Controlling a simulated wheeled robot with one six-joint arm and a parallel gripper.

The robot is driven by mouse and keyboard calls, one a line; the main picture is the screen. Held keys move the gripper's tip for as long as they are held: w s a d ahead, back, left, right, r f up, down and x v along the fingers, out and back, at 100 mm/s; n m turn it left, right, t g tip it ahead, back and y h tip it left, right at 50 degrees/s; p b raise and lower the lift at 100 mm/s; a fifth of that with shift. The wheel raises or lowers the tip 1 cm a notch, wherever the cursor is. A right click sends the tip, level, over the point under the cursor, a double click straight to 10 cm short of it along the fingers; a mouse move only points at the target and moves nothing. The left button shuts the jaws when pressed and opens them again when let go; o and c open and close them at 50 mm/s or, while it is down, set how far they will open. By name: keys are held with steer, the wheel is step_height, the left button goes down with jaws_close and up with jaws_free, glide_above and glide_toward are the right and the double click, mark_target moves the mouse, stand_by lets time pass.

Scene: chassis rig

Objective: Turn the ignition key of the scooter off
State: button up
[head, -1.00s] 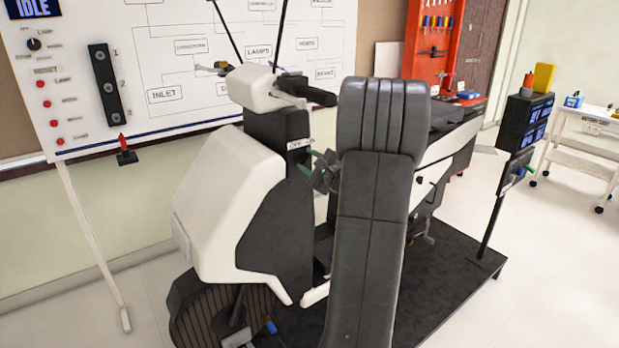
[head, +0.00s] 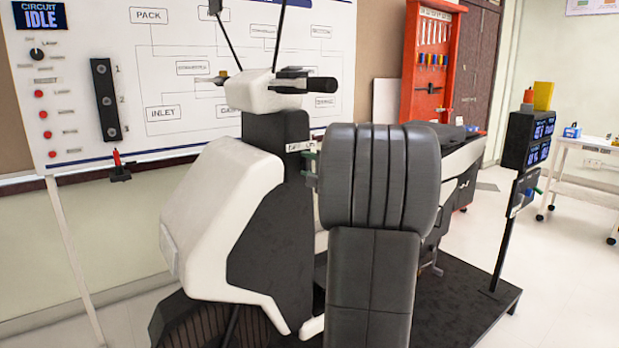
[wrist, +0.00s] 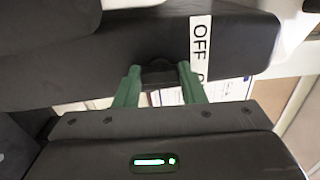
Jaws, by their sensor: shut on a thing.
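The white and black scooter (head: 218,215) stands in the middle of the head view. In the wrist view, the ignition key (wrist: 159,68) is a small dark piece on the scooter's dark column. My gripper (wrist: 160,76) has its two green fingers on either side of the key and is shut on it. A white label (wrist: 200,45) reading OFF is on the column to the right of the key. The key is hidden there.
A white diagram board (head: 165,75) with a screen reading CIRCUIT IDLE (head: 39,15) stands behind the scooter. A dark monitor post (head: 528,140) is at the right. A red tool rack (head: 428,70) is behind.

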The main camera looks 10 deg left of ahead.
steer(key=shift+n, duration=0.3)
steer(key=o, duration=1)
steer(key=v, duration=1.4)
steer(key=shift+w+a, duration=0.1)
steer(key=x, duration=1.4)
